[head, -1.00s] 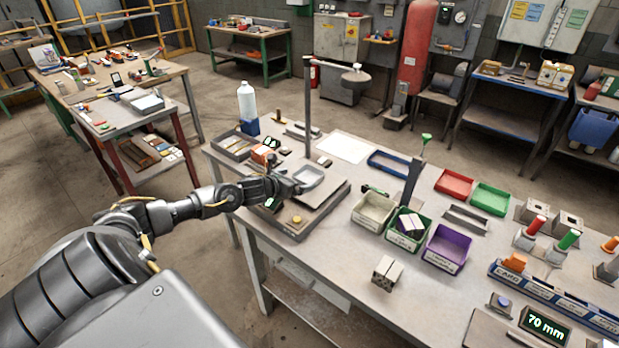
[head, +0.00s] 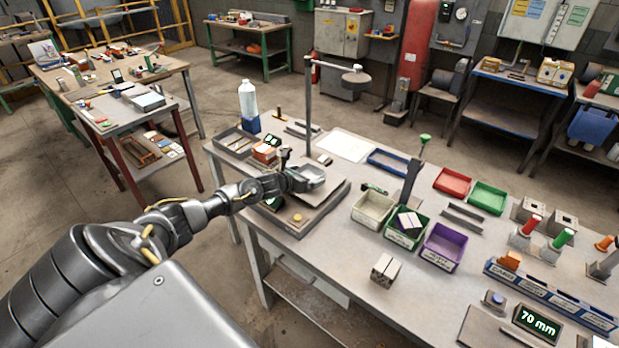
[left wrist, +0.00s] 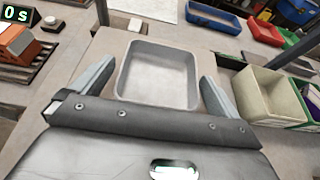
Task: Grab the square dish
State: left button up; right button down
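The square dish (head: 313,171) is a light grey, shallow, open tray with rounded corners on a flat grey plate near the left end of the workbench. It also shows in the left wrist view (left wrist: 158,75), where it looks empty. My left gripper (head: 306,180) is at the dish's near side. In the left wrist view my left gripper (left wrist: 157,75) is open, with one finger on each side of the dish and narrow gaps visible. I cannot tell whether a finger touches it. My right gripper is not in view.
A lamp-like stand (head: 308,105) rises just behind the dish. An orange block (head: 264,152) lies to the left. The white bin (head: 372,209), green bin (head: 407,226) and purple bin (head: 443,247) stand to the right. The bench's front middle is mostly clear.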

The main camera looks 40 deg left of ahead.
pick_arm(q)
jog(key=c, duration=0.8)
jog(key=shift+r, duration=0.1)
jog(key=shift+c, duration=0.2)
